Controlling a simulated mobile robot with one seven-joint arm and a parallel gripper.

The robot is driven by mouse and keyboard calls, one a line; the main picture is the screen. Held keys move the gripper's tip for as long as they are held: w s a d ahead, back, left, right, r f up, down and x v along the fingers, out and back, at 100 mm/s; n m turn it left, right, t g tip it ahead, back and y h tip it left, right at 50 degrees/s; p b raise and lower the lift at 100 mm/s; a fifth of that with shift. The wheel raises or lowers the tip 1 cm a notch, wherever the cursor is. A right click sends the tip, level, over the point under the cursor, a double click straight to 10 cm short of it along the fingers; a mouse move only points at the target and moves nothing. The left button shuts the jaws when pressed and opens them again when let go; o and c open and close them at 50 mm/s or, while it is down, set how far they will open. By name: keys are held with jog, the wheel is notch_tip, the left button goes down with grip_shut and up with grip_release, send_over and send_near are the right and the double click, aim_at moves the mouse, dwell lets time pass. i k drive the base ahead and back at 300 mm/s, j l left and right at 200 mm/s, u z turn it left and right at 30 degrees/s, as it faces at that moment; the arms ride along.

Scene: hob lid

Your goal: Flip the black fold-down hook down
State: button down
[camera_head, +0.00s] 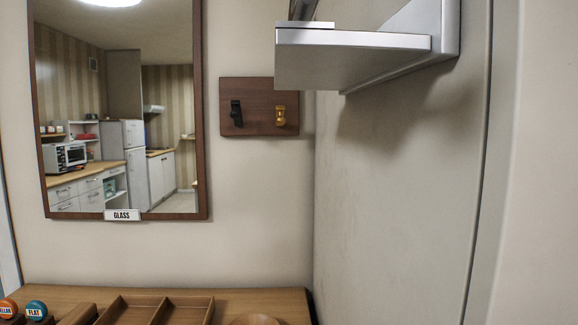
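The black fold-down hook (236,113) is on a dark wooden board (258,131) mounted on the wall, right of the mirror. It is small in the view and looks like a narrow upright shape close to the board. Its exact fold angle is hard to tell. A brass-coloured hook (280,117) sits to its right on the same board. My gripper is not in view, and nothing touches the black hook.
A grey metal shelf-like piece (350,60) juts from the right wall, nearer than the hook board. A framed mirror (204,150) labelled GLASS hangs at left. Below is a wooden counter (290,300) with a divided tray (163,309) and round labelled items (36,309). The wall space before the board looks clear.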

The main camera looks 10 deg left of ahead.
aim_at(236, 114)
jog(key=j+u, duration=0.45)
jog(key=j, duration=1.3)
